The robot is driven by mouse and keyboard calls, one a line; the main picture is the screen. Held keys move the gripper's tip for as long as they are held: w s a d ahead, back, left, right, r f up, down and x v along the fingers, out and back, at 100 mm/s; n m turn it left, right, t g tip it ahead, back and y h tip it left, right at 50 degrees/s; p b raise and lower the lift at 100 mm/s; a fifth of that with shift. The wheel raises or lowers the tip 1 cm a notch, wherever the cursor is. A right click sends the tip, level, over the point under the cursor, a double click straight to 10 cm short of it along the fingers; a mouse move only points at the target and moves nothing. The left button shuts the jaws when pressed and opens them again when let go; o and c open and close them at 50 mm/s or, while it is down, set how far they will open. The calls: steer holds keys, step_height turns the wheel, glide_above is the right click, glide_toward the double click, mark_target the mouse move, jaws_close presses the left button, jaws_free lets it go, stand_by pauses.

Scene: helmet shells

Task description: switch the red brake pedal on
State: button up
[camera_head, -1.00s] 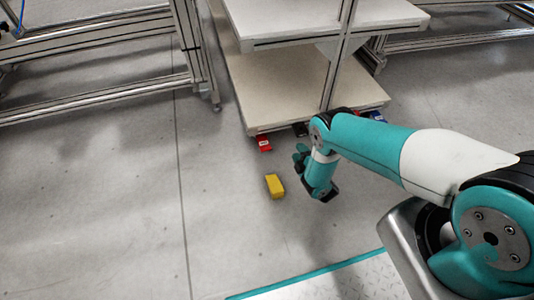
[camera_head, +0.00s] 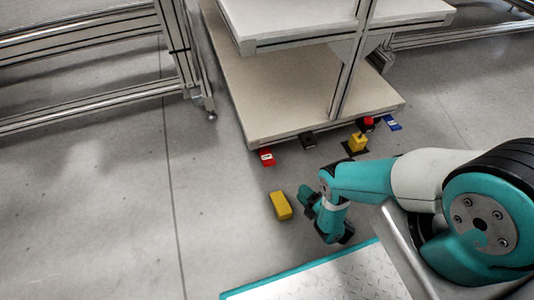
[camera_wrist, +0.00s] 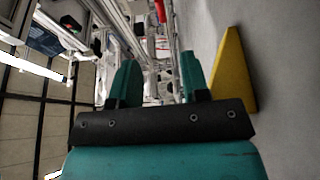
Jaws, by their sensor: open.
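The red brake pedal (camera_head: 267,157) is a small red block with a pale label, on the floor at the front edge of the low shelf. Whether it is pressed cannot be told. My gripper (camera_head: 306,203) is low over the floor, nearer to me than the pedal and to its right, apart from it. In the wrist view, the two teal fingers of my gripper (camera_wrist: 158,82) stand apart with nothing between them. A red thing (camera_wrist: 160,11) shows at the top there, possibly the pedal.
A yellow block (camera_head: 281,206) lies left of my gripper; a yellow shape also shows in the wrist view (camera_wrist: 233,70). A black pedal (camera_head: 308,140), a yellow box (camera_head: 357,143), a red button (camera_head: 368,121) and a blue pedal (camera_head: 391,123) line the shelf (camera_head: 265,110). Floor at left is clear.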

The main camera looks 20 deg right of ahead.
mark_target(271, 162)
steer(key=b+x, duration=1.4)
steer(key=x, duration=0.2)
steer(key=shift+w+a+f, duration=0.1)
steer(key=shift+w+f, duration=0.05)
steer(key=shift+w, duration=0.25)
steer(key=shift+w+a+r+b, duration=0.15)
steer(key=shift+w+r+b, duration=0.15)
steer(key=shift+w, duration=0.25)
